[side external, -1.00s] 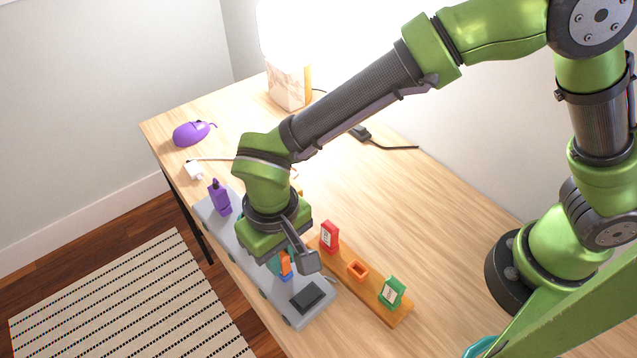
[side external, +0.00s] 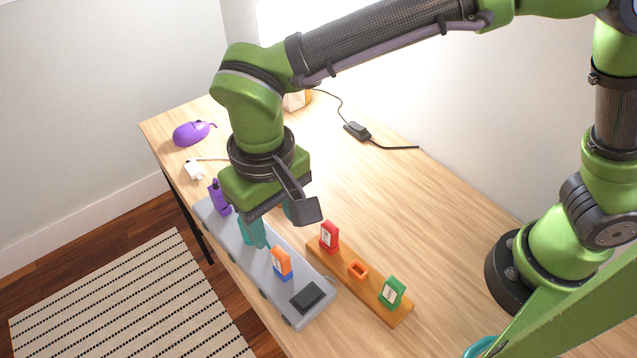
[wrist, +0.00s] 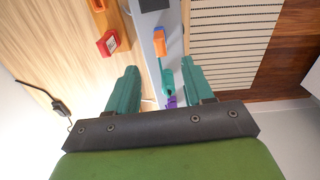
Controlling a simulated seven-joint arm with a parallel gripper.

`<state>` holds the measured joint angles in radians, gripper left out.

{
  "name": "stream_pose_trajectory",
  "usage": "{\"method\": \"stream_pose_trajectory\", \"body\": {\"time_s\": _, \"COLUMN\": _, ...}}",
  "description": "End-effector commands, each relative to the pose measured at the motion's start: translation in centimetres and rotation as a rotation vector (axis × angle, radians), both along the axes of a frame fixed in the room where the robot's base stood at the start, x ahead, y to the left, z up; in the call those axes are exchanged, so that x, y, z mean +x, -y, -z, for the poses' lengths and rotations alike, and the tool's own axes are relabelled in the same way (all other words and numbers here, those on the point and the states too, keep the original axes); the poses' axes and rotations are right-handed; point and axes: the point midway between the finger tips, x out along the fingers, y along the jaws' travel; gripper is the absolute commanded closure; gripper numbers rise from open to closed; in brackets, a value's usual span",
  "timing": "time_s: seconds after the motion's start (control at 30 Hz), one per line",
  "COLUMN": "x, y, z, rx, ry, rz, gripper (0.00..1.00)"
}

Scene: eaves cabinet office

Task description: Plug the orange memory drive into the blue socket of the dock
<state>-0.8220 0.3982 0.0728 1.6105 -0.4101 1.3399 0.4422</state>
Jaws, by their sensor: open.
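The orange memory drive (side external: 281,261) stands upright in the blue socket (side external: 286,276) of the grey dock (side external: 262,277). It also shows in the wrist view (wrist: 159,43), ahead of my fingertips. My gripper (side external: 274,222) is above the dock, apart from the drive and up from it, toward the purple end. In the wrist view its two teal fingers (wrist: 159,72) are spread wide, with nothing held between them. How deep the drive sits in the socket is hard to tell.
A purple piece (side external: 219,197) stands at the dock's far end; a black pad (side external: 307,297) is at the near end. A wooden holder (side external: 375,296) beside the dock carries a red drive (side external: 329,238), an empty orange slot (side external: 357,269) and a green drive (side external: 392,292). A purple mouse (side external: 191,134) lies behind.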

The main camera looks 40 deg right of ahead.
Motion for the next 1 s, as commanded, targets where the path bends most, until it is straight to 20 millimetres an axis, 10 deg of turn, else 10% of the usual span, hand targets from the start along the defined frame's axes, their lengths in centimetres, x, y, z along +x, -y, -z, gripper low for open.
{"method": "stream_pose_trajectory", "body": {"time_s": 0.4, "x": 0.0, "y": 0.0, "z": -6.9, "rx": 0.000, "ry": 0.001, "rz": -0.001, "gripper": 0.48}}
{"method": "stream_pose_trajectory", "body": {"time_s": 1.0, "x": -0.2, "y": 0.1, "z": -5.8, "rx": 0.022, "ry": 0.009, "rz": -0.097, "gripper": 0.48}}
